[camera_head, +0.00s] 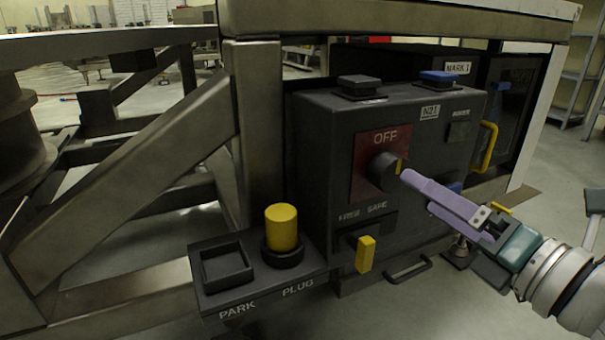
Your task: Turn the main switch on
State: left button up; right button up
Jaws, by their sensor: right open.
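The main switch is a dark round knob (381,172) with a yellow mark on its right side. It sits on a red plate (366,190) labelled OFF, on the front of a dark grey box (318,150). My right gripper (417,190) comes in from the right with its lavender fingers open. The tip of the upper finger is right beside the knob's right edge; I cannot tell whether it touches. The lower finger sits a little below and right of the knob. My left gripper is not in view.
A yellow lever (366,254) sits below the switch by the FREE and SAFE labels. A yellow plug (281,228) stands in the lower-left tray beside an empty square PARK socket (224,266). A yellow handle (489,146) is at the right. A steel frame (130,180) fills the left.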

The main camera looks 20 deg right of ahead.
aim_at(396, 177)
jog(key=w, duration=0.4)
jog(key=w+b, duration=0.1)
jog(key=w, duration=0.2)
jog(key=shift+a, duration=0.35)
jog(key=shift+s, duration=0.1)
jog(key=shift+c, duration=0.2)
jog(key=c, duration=1.3)
